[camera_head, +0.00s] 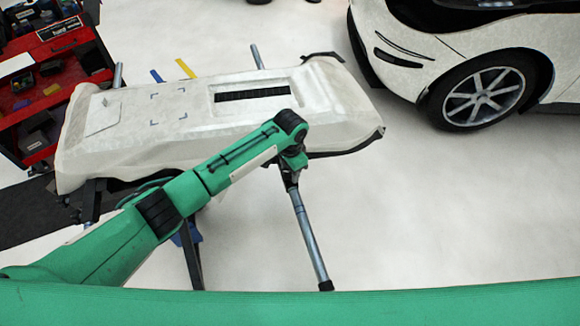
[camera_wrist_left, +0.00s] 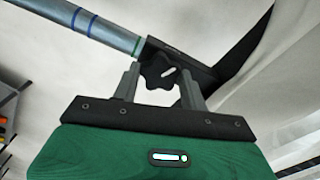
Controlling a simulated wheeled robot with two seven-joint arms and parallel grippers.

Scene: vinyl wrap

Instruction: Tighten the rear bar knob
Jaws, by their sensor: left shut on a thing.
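The black star-shaped knob (camera_wrist_left: 160,72) sits between the two grey fingers of my left gripper (camera_wrist_left: 160,88) in the left wrist view. The knob is on a black bracket (camera_wrist_left: 192,68) at the end of a grey metal bar (camera_wrist_left: 95,24) with blue and green bands. In the head view my left gripper (camera_head: 291,176) is at the near edge of the white bumper (camera_head: 190,130), where a grey bar (camera_head: 308,238) sticks out toward me. The knob itself is hidden there behind my wrist. My right gripper is not in view.
The white bumper rests on a dark stand (camera_head: 190,255). A red tool cart (camera_head: 60,75) stands at the far left. A white car (camera_head: 450,60) is at the upper right. The floor at the right is clear. Blue and yellow strips (camera_head: 185,68) show behind the bumper.

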